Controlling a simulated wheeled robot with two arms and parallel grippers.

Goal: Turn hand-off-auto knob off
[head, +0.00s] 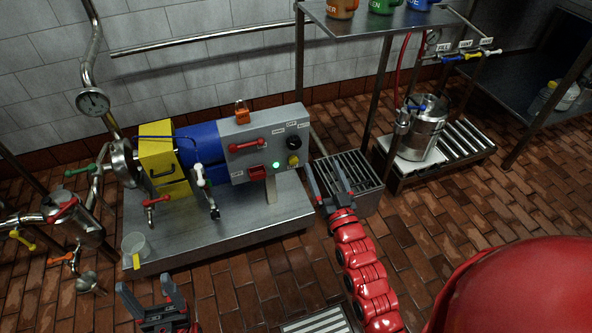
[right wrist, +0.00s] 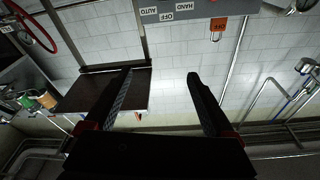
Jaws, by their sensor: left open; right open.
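The hand-off-auto knob (head: 293,142) is a small black knob at the upper right of the grey control panel (head: 222,132). White labels sit around its top; its pointing direction is too small to tell. In the right wrist view the AUTO, OFF and HAND labels (right wrist: 167,16) show upside down on the panel's edge, with the knob out of frame. My right gripper (head: 326,174) is open and empty, to the right of and below the knob in the head view, apart from it. My left gripper (head: 146,288) is open and empty at the bottom left.
A steel pot (head: 422,135) stands at the right. Brick floor (head: 245,282) is open in front.

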